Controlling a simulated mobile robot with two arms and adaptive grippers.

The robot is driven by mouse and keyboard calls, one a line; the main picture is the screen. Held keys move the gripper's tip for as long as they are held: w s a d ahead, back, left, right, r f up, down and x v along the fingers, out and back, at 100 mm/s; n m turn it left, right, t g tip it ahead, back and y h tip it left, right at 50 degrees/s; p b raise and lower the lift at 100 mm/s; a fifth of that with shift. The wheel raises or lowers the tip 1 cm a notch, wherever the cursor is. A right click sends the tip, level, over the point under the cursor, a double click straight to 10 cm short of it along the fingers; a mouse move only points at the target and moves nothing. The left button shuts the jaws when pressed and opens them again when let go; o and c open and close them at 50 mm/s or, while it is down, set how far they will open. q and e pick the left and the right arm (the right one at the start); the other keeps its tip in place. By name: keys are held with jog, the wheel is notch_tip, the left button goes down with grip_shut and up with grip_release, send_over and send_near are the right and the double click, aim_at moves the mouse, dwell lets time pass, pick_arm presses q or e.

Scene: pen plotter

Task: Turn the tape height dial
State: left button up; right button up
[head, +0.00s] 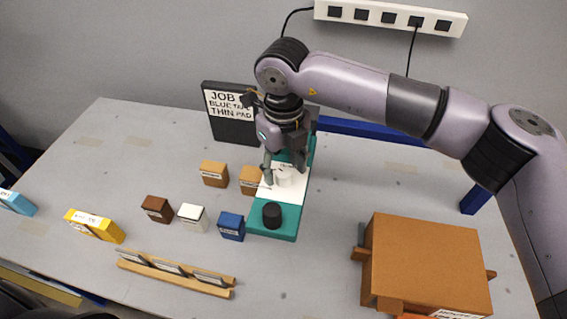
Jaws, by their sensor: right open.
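A teal base (257,230) with a white plate (289,196) stands at mid table. A white round dial (284,179) sits on the plate, and a black round knob (271,214) sits nearer the front of the base. I cannot read which of them is the tape height dial. My right gripper (283,171) points down over the white dial, open, with a finger to either side of it. Whether the fingers touch it I cannot tell. The gripper hides the back part of the base. My left gripper is not in view.
Small brown, white and blue boxes (231,226) stand left of the base. A job sign (232,106) stands behind. A wooden rack (175,272) lies in front, a yellow box (94,226) at left. A large brown box (425,262) is at front right.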

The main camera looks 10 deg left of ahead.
jog(key=shift+f, duration=0.55)
